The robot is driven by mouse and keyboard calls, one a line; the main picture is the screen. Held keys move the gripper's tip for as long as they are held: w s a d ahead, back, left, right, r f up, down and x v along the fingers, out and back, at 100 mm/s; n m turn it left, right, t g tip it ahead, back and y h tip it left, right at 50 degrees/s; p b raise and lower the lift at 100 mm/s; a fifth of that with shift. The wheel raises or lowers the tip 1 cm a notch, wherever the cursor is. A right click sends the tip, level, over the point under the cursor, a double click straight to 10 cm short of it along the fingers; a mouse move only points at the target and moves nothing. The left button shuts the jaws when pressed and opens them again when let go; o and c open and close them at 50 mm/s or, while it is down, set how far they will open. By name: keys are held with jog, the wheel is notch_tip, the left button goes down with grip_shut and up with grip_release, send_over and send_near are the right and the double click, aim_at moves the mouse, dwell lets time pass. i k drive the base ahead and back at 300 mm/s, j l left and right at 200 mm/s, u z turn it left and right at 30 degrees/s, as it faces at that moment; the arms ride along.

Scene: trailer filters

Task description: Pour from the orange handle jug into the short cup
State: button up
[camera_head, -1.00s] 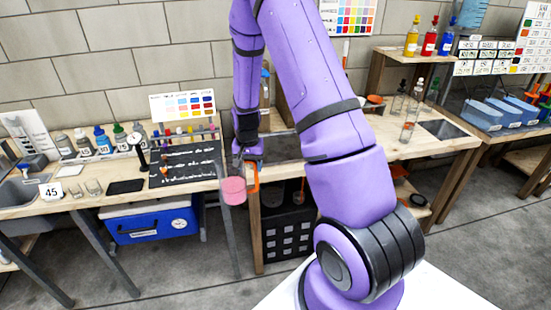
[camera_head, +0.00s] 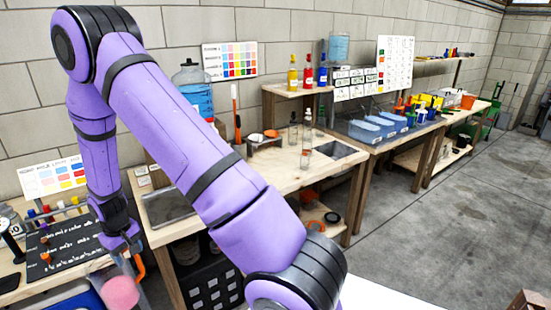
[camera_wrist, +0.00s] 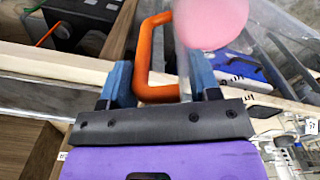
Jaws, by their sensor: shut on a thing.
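The orange handle jug (camera_head: 122,293) shows at the lower left of the head view, with pink content and an orange handle. My gripper (camera_head: 130,256) is shut on the handle and holds the jug in front of the bench edge. In the wrist view, the handle (camera_wrist: 143,55) stands between the two blue fingers of my gripper (camera_wrist: 160,85), and the pink content (camera_wrist: 210,22) shows beyond. A small clear glass vessel (camera_head: 306,160) stands on the bench to the right; I cannot tell if it is the short cup.
Taller clear vessels (camera_head: 292,133) stand near that glass, with a low stand (camera_head: 263,138) to their left. Coloured bottles (camera_head: 308,72) stand on a raised shelf. Some bench top (camera_head: 255,175) is clear.

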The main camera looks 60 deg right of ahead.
aim_at(305, 162)
jog(key=k+l+z, duration=0.4)
jog(key=l, duration=0.2)
jog(key=l+z, duration=0.15)
jog(key=l, duration=0.2)
jog(key=k+l+z, duration=0.2)
jog(key=l, duration=0.2)
jog(key=l+z, duration=0.2)
jog(key=l, duration=0.15)
